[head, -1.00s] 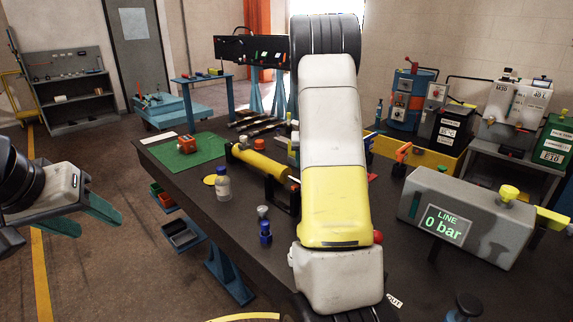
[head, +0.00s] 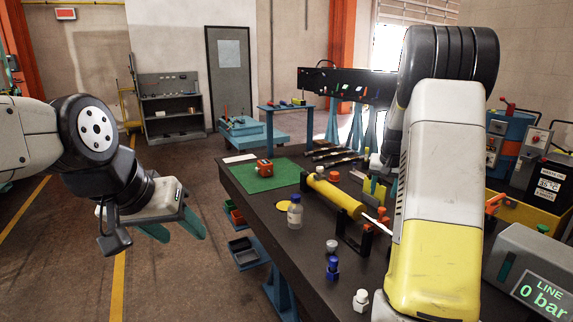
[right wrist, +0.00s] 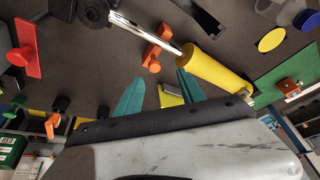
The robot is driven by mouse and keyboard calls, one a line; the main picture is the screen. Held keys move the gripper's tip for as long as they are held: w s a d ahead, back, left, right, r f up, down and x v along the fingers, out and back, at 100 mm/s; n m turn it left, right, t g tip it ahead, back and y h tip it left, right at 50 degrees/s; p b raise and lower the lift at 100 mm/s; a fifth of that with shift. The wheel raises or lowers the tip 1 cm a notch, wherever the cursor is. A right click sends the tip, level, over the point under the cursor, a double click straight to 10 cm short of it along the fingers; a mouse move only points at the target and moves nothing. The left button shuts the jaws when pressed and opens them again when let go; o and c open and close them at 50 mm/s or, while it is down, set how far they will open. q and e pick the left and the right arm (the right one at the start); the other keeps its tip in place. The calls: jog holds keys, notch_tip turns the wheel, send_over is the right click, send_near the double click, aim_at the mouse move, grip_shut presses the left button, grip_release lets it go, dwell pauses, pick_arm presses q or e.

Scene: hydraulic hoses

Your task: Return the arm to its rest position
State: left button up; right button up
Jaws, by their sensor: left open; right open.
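My left gripper (head: 180,232) is open and empty, with teal fingers, over the floor left of the workbench in the head view. My right arm (head: 428,200) rises in front of the workbench, and its white and yellow link covers much of the right side. My right gripper is mostly hidden behind that link there. In the right wrist view the right gripper (right wrist: 160,82) has its teal fingers apart. A yellow cylinder (right wrist: 215,68) with a silver rod lies beyond the fingertips. A small yellow piece (right wrist: 171,95) shows between the fingers; I cannot tell how near it is.
The dark workbench (head: 262,205) holds a green mat (head: 285,182) with a red-orange block, a clear bottle (head: 295,212), blue and white fittings, and the yellow cylinder (head: 337,195). A grey box (head: 510,262) reading "LINE 0 bar" stands at right. Floor is open at left.

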jog(key=s+a+r+n+y, duration=0.1)
jog(key=s+a+r+y, duration=0.1)
jog(key=s+a+r, duration=0.65)
jog(key=s+a+r+n+t, duration=0.1)
jog(key=s+a+n, duration=0.1)
jog(key=s+a, duration=0.5)
jog(key=s+a+r+n+y, duration=0.1)
jog(key=s+a, duration=0.7)
jog(key=s, duration=0.8)
jog(key=shift+s+a+r+n+t+y, duration=0.15)
jog(key=shift+s+r+n+t+y, duration=0.2)
jog(key=shift+n, duration=0.25)
